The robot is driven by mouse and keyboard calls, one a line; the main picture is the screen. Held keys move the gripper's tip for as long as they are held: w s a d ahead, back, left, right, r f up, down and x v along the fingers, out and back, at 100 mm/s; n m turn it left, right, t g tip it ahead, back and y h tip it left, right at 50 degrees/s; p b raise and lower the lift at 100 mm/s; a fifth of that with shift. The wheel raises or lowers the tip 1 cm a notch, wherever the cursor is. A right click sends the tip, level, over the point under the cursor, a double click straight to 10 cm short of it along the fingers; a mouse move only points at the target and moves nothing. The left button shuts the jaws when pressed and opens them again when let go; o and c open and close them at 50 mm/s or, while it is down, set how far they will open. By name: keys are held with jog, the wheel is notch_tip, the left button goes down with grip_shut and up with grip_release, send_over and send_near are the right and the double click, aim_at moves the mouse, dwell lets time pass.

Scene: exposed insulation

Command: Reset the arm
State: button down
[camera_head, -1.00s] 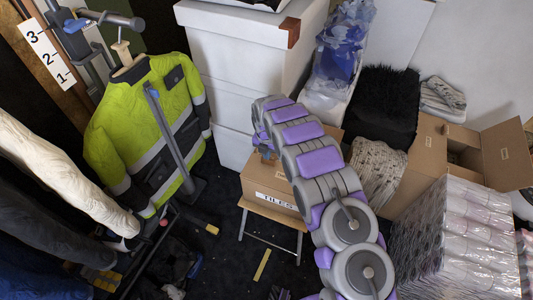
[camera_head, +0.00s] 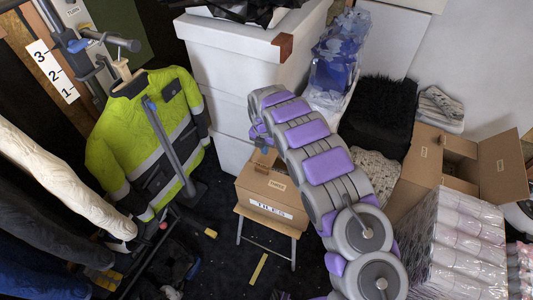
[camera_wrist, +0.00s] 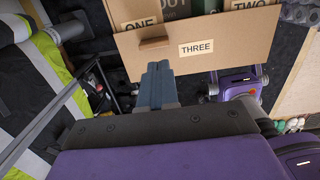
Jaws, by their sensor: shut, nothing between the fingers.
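My arm, grey with purple pads, reaches from the bottom right of the head view toward the back middle. Its far end is bent down above a cardboard box (camera_head: 262,187) on a small stool. My gripper (camera_wrist: 160,68) shows in the wrist view as two dark grey-blue fingers together, with nothing between them. In the wrist view, the fingertips appear just in front of a cardboard panel (camera_wrist: 232,50) labelled THREE, with ONE and TWO behind it. I cannot tell whether they touch it. The fingertips are hard to make out in the head view.
A yellow-green jacket (camera_head: 150,130) hangs on a rack at left, beside hanging sleeves. White boxes (camera_head: 245,65) are stacked behind the arm. An open carton (camera_head: 500,165) and plastic-wrapped rolls (camera_head: 462,245) crowd the right. Dark floor (camera_head: 225,260) with small scraps lies left of the stool.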

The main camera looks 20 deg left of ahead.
jog(key=a+r, duration=0.4)
jog(key=r, duration=0.1)
jog(key=d+r+m+h, duration=0.1)
jog(key=d+r+m, duration=0.75)
jog(key=d, duration=0.75)
jog(key=s+d+r+m, duration=0.5)
jog(key=d+r, duration=0.1)
jog(key=d, duration=0.2)
jog(key=s+d+r+m, duration=0.4)
jog(key=d+r+m, duration=0.15)
jog(key=d, duration=0.35)
jog(key=s+d+r+m, duration=0.1)
jog(key=s+d+m, duration=0.2)
jog(key=s, duration=0.7)
jog(key=s+d+r+m+g, duration=0.1)
jog(key=s+d+m, duration=0.2)
jog(key=s+m, duration=0.5)
jog(key=s+d+r+m+g+y, duration=0.1)
jog(key=s+m, duration=0.4)
jog(key=s, duration=0.9)
jog(key=shift+s+d+r+p, duration=0.15)
jog(key=shift+d+p, duration=0.3)
jog(key=shift+d, duration=0.45)
